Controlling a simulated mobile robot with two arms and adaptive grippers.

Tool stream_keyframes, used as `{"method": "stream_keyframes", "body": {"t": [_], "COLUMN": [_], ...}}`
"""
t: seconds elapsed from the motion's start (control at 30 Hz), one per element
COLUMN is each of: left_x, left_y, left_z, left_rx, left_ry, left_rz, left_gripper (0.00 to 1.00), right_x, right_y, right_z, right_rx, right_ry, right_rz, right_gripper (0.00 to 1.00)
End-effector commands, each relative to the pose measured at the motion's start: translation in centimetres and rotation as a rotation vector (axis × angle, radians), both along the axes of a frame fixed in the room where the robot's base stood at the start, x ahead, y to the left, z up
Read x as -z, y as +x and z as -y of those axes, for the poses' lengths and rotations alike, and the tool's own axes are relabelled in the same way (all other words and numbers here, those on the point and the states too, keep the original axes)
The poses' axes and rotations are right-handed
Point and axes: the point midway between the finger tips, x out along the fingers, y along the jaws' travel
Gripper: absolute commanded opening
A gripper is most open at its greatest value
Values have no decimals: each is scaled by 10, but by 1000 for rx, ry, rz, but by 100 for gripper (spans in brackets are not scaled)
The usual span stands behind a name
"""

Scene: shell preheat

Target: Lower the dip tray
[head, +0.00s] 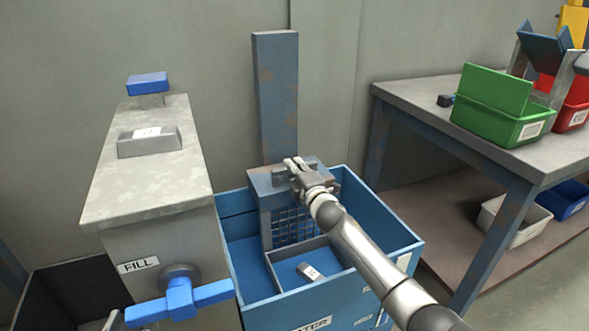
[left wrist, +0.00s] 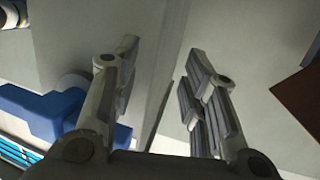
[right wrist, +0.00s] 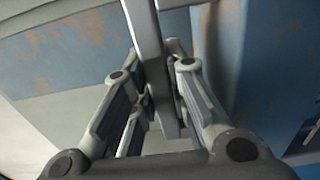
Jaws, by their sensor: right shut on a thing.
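The dip tray (head: 300,246) is a blue-grey tray with a mesh back, hanging from a carriage (head: 262,180) on a tall rusty blue post (head: 275,100). It sits within the walls of an open blue tank (head: 405,250), and a small pale piece (head: 310,272) lies in it. My right gripper (head: 299,172) is shut on a grey bar at the carriage, the tray's handle (right wrist: 150,50). My left gripper (left wrist: 160,85) is open and empty beside a blue-handled valve (left wrist: 45,110); only a sliver of it seems to show in the head view.
A grey cabinet marked FILL (head: 150,200) stands left of the tank, with the blue valve handle (head: 180,298) on its front. A workbench (head: 420,95) with a green bin (head: 495,115) and a red bin stands right. Bare floor shows between bench and tank.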

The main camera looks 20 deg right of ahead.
Motion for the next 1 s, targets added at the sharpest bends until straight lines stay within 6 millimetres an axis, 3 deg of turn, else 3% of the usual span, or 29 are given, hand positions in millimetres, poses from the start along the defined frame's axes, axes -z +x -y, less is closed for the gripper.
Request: {"method": "stream_keyframes", "body": {"t": [0.03, 0.2, 0.23, 0.4, 0.77, 1.0], "left_x": [0, 1, 1, 1, 1, 1], "left_y": [0, 0, 0, 0, 0, 0], "left_z": [0, 0, 0, 0, 0, 0], "left_rx": [0, 0, 0, 0, 0, 0], "left_ry": [0, 0, 0, 0, 0, 0], "left_rz": [0, -1, -1, -2, -2, -2], "left_gripper": [40, 40, 40, 40, 40, 40], "right_x": [8, 9, 9, 9, 6, 6], "right_y": [-1, -1, -1, -1, -2, -21], "right_z": [0, 0, 0, 0, 0, 1], "right_rx": [2, 2, 2, 2, 2, 1], "right_ry": [-2, -3, -3, -3, -1, -3], "right_rz": [-12, -15, -15, -15, -10, -9], "right_gripper": [0, 0, 18, 38, 38, 38]}}
